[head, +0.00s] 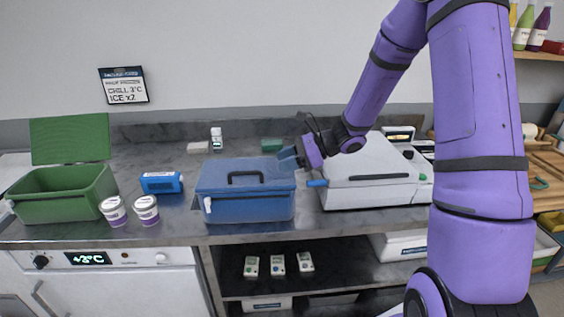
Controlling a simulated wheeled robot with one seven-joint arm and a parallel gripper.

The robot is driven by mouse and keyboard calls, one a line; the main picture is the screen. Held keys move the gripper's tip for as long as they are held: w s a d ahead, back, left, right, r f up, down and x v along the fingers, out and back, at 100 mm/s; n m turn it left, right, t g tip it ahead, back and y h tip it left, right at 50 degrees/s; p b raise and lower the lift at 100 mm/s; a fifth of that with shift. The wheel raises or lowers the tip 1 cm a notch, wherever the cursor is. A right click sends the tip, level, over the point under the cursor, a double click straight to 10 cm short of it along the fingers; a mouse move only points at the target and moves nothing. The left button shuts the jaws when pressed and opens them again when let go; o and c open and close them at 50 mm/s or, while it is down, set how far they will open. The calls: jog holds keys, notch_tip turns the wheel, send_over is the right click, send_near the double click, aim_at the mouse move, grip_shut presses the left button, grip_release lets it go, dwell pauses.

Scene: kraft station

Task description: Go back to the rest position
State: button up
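My purple arm reaches in from the right, and my gripper (291,158) is above the counter at the right end of the closed blue cool box (245,208). The gripper is seen from the side and is small, so its finger opening cannot be made out. I see nothing clearly held in it. Whether it touches the blue lid is not clear. My forearm hides part of the white box (370,195) behind it.
An open green box (60,205), two white-lidded tubs (146,210) and a blue pack (161,183) stand on the left of the counter (150,234). A small white bottle (216,139) stands at the back. Bottles (523,25) line a shelf at upper right.

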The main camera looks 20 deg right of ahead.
jog(key=shift+r, duration=0.1)
jog(key=s+a+r+n+g+h, duration=0.1)
jog(key=s+r+n+h, duration=0.3)
jog(key=s+r+n, duration=0.55)
jog(key=s+a+r+n+g+h, duration=0.15)
jog(key=s+r+n+h, duration=0.45)
jog(key=s, duration=0.6)
jog(key=s+d+r+n+t+h, duration=0.2)
jog(key=s+d+r+n+t, duration=0.1)
jog(key=s, duration=0.5)
jog(key=d+r+n, duration=0.1)
jog(key=d+n, duration=0.1)
jog(key=shift+s+r+n+h, duration=0.2)
jog(key=shift+r+n+h, duration=0.1)
jog(key=shift+r+n, duration=0.05)
